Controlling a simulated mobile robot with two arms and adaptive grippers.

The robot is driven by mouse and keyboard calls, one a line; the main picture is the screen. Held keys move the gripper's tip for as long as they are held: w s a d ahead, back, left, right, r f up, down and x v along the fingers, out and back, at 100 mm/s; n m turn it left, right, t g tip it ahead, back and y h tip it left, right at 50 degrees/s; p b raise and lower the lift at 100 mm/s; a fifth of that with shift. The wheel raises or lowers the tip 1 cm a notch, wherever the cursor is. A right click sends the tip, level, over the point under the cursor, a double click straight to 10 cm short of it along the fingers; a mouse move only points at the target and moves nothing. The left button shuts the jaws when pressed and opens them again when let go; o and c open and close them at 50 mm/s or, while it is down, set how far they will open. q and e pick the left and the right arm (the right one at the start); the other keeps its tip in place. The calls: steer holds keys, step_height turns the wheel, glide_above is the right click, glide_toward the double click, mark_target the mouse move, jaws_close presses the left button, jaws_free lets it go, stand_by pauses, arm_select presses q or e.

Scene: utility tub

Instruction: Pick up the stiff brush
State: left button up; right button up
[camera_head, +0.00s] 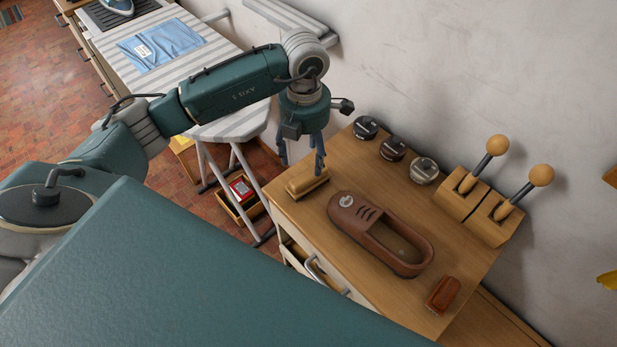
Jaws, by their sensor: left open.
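A tan wooden block-shaped brush (307,183) lies near the left corner of the wooden worktop; it looks like the stiff brush, though its bristles are hard to make out. My left gripper (301,160) points down just above it, open, with its fingers apart. One finger overlaps the brush's right end in the picture, and I cannot tell whether they touch. A smaller reddish-brown block (443,295), possibly another brush, lies near the front right of the worktop. My right gripper is not in view.
Three round tins (393,148) line the wall side, beside two wooden blocks with ball-topped levers (487,215). A striped ironing board (185,75) with a blue cloth (160,47) stands left. A crate (238,211) sits below.

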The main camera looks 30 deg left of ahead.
arm_select(q)
steer(key=f, duration=0.1)
steer(key=f+p, duration=0.1)
steer(key=f, duration=0.1)
steer(key=f+p, duration=0.1)
steer(key=f, duration=0.1)
steer(key=shift+s+d, duration=0.25)
steer(key=shift+w+f, duration=0.1)
steer(key=shift+f, duration=0.15)
steer(key=c, duration=1.3)
steer(key=shift+c, duration=0.2)
steer(key=shift+r, duration=0.1)
steer(key=shift+r, duration=0.45)
step_height(320, 180, up, 14)
steer(key=b, duration=0.3)
step_height(320, 180, up, 5)
glide_above(306, 172)
